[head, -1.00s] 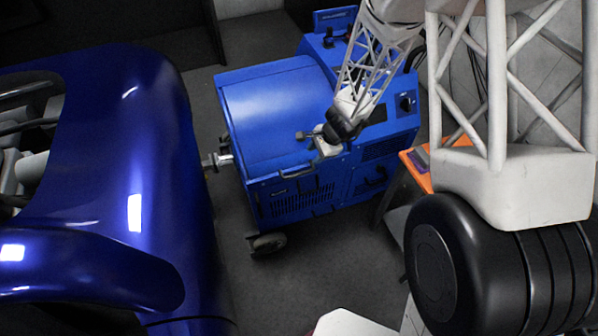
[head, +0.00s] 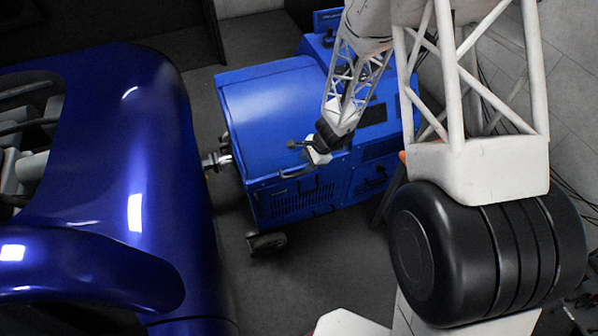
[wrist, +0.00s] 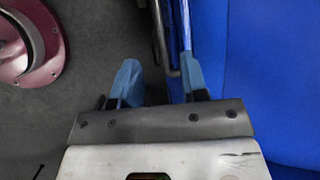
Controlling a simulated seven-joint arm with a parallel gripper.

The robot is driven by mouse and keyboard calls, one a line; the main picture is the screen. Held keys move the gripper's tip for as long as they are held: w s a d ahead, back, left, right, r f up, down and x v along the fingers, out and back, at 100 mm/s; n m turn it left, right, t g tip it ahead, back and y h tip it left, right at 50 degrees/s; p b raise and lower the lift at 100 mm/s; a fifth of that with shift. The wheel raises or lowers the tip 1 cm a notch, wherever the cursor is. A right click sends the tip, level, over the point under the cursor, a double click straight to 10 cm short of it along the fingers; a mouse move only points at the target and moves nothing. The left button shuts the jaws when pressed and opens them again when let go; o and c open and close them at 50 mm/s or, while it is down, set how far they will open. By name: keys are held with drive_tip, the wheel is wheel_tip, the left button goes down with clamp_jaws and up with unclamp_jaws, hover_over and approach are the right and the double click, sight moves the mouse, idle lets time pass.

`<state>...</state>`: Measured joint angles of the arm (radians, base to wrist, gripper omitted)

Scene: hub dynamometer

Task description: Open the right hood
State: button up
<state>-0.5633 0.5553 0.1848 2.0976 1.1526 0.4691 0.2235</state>
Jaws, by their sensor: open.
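The blue dynamometer has a curved blue hood (head: 275,95) on top, lying closed. A handle (head: 283,173) sits low on the hood's front side. In the wrist view, a thin grey handle bar (wrist: 160,35) runs along the hood's blue edge, with its bent end reaching between my fingers, closer to the right one. My gripper (head: 299,148) is above and right of the handle in the head view. In the wrist view my gripper (wrist: 158,80) has its two blue fingertips apart and holds nothing. Whether a finger touches the bar I cannot tell.
A shiny dark blue car body (head: 120,170) fills the left, joined toward the dynamometer by a metal shaft (head: 217,160). A caster (head: 267,242) stands under the dynamometer. A reddish round object (wrist: 30,40) is at the wrist view's upper left. Grey floor lies between.

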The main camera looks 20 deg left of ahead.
sight(297, 174)
drive_tip(key=shift+x, duration=3.6)
drive_tip(key=shift+c, duration=0.3)
clamp_jaws()
